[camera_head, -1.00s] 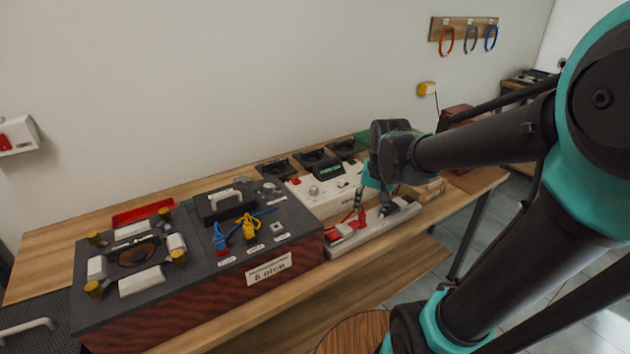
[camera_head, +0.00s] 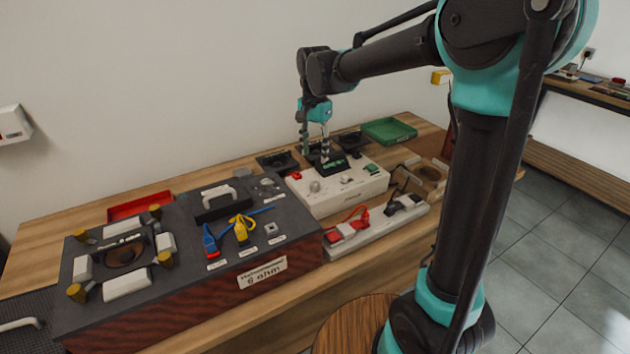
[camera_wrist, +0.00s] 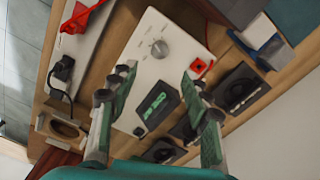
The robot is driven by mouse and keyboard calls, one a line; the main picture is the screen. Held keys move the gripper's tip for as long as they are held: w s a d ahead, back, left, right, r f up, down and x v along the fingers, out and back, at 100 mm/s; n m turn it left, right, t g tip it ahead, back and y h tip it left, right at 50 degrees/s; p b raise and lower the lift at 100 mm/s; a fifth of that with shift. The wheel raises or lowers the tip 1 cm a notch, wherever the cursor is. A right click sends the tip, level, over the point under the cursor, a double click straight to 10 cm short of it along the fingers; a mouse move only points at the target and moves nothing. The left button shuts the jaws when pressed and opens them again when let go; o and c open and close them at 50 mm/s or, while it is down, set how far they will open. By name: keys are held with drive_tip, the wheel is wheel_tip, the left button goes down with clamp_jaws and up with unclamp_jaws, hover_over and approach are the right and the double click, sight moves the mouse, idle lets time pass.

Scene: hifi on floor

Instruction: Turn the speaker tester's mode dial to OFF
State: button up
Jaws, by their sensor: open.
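The speaker tester is a white box (camera_head: 340,196) on the bench, also seen in the wrist view (camera_wrist: 145,68). Its silver round dial (camera_head: 315,186) sits on the top face and shows clearly in the wrist view (camera_wrist: 160,49); its pointer setting is too small to read. A dark display (camera_wrist: 157,105) with green lettering lies beside the dial. My gripper (camera_wrist: 157,76) is open and empty, fingers pointing down over the tester, apart from the dial. In the head view my gripper (camera_head: 318,150) hangs above the back of the tester, near the display.
A dark speaker cabinet (camera_head: 180,255) with blue and yellow clips stands left of the tester. A white strip (camera_head: 375,228) with red and black plugs lies in front.

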sight(315, 184)
wheel_tip(315, 184, down, 11)
drive_tip(key=shift+r, duration=0.1)
idle(0.3)
clamp_jaws()
